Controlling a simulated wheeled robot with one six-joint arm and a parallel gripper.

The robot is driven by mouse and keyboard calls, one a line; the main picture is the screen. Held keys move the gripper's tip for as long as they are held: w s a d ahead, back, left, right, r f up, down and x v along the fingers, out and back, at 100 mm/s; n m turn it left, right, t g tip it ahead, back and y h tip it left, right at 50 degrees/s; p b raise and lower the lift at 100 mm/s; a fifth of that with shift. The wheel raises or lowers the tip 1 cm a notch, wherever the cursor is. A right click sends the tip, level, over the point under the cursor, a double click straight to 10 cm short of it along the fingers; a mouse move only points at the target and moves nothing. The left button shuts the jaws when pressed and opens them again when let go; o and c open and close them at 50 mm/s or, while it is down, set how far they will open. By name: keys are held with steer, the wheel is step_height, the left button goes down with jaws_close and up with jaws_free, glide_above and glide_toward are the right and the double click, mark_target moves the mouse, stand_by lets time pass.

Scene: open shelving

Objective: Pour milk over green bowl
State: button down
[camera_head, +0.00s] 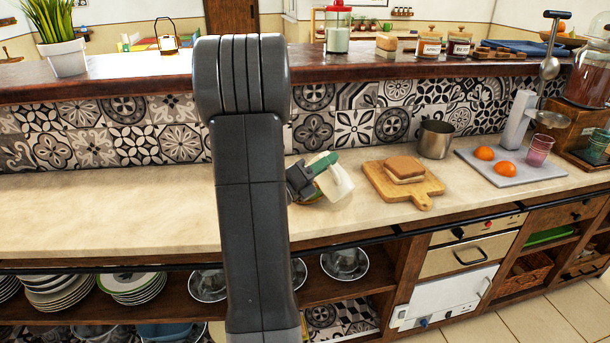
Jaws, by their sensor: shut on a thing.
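My gripper (309,177) is shut on the milk (335,181), a white container with a green part. The milk is tilted over to one side, just above or at the counter. I cannot tell whether any milk is flowing.
A cutting board (420,192) with a sandwich (405,168) lies right of the milk. A metal pot (436,139) stands behind it. A grey tray (508,175) with oranges is farther right. The counter (110,215) is clear at left. A raised ledge (130,84) runs behind.

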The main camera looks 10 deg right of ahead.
steer(key=shift+w+a+r+n, duration=0.2)
steer(key=shift+w+n, duration=0.1)
steer(key=shift+n, duration=0.4)
steer(key=shift+w+a+f+n+t+p, duration=0.15)
steer(key=shift+w+n+t+p, duration=0.15)
steer(key=shift+n, duration=0.25)
steer(key=shift+w+a+f+n+t+p, duration=0.1)
steer(key=shift+w+n+t+p, duration=0.15)
steer(key=shift+n, duration=0.3)
steer(key=shift+w+a+r+n+t+p, duration=0.3)
steer(key=shift+w+n+t+p, duration=0.1)
steer(key=shift+p, duration=0.3)
steer(key=shift+a, duration=0.25)
steer(key=shift+w+a+r+n+t+p, duration=0.25)
steer(key=shift+w+a+n+p, duration=0.2)
steer(key=shift+n+p, duration=0.5)
steer(key=shift+w+a+r+n+t+y+p, duration=0.25)
steer(key=shift+n+p, duration=0.3)
steer(key=shift+p, duration=0.35)
steer(key=shift+w+a+r+n+t+y+p, duration=0.1)
steer(key=shift+w+n+t+p, duration=0.3)
steer(key=shift+p, duration=0.45)
steer(key=shift+w+a+f+n+t+y+p, duration=0.2)
steer(key=shift+f+n+p, duration=0.1)
steer(key=shift+n, duration=0.2)
steer(key=shift+w+a+f+n+t+y+p, duration=0.15)
steer(key=shift+n+p, duration=0.15)
steer(key=shift+n, duration=0.2)
steer(key=shift+d, duration=0.1)
